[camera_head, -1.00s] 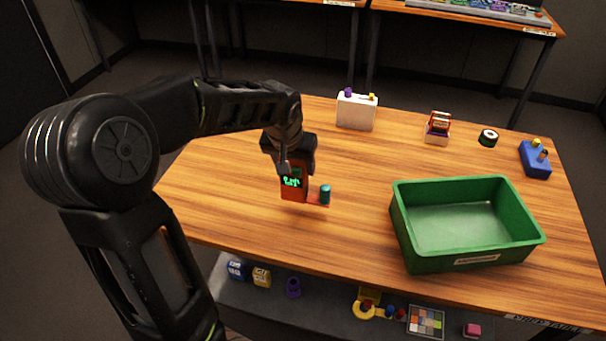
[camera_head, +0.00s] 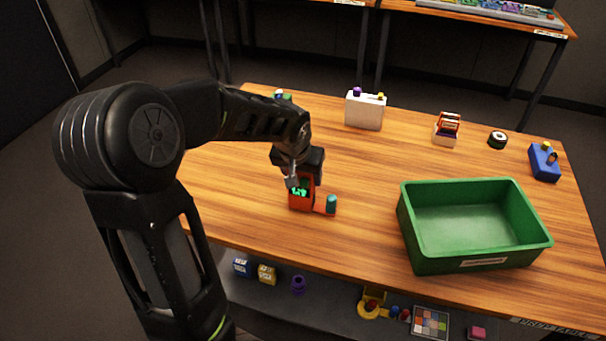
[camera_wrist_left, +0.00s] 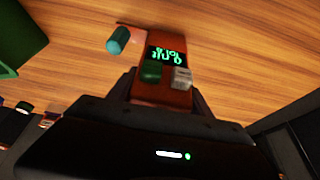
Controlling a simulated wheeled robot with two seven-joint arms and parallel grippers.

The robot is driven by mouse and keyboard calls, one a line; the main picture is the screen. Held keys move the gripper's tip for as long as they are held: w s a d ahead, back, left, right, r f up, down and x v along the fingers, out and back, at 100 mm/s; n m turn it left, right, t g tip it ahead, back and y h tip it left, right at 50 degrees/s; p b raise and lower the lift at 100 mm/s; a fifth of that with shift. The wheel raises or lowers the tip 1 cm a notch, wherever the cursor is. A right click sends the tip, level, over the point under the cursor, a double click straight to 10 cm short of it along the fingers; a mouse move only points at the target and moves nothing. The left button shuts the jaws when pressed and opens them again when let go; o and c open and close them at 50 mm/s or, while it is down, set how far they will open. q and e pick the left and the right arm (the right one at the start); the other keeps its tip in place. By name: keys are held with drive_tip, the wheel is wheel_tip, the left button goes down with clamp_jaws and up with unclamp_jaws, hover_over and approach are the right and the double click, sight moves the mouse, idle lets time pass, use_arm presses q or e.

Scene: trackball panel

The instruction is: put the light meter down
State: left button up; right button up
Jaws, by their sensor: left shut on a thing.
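The light meter (camera_head: 301,202) is an orange-red box with a lit green display and a teal knob on a small side plate. It also shows in the left wrist view (camera_wrist_left: 165,92), with a green and a grey button below its display. My left gripper (camera_head: 299,179) is shut on the meter's upper part, its fingers on either side. The meter is upright at the tabletop, left of the green tray; I cannot tell whether its base touches the wood. My right gripper is not in view.
A green tray (camera_head: 408,235) stands on the right of the wooden table (camera_head: 240,215). A white box (camera_head: 364,112), a small red-and-white device (camera_head: 446,130), a black round item (camera_head: 497,140) and a blue box (camera_head: 544,163) stand toward the back. Wood around the meter is clear.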

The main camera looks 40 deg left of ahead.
use_arm(q)
drive_tip(key=o, duration=1.6)
drive_tip(key=shift+f, duration=0.1)
drive_tip(key=shift+c, duration=0.2)
drive_tip(key=shift+r, duration=0.25)
drive_tip(key=v, duration=1.1)
drive_tip(key=shift+s+r, duration=0.2)
drive_tip(key=shift+r, duration=0.15)
drive_tip(key=shift+d, duration=0.1)
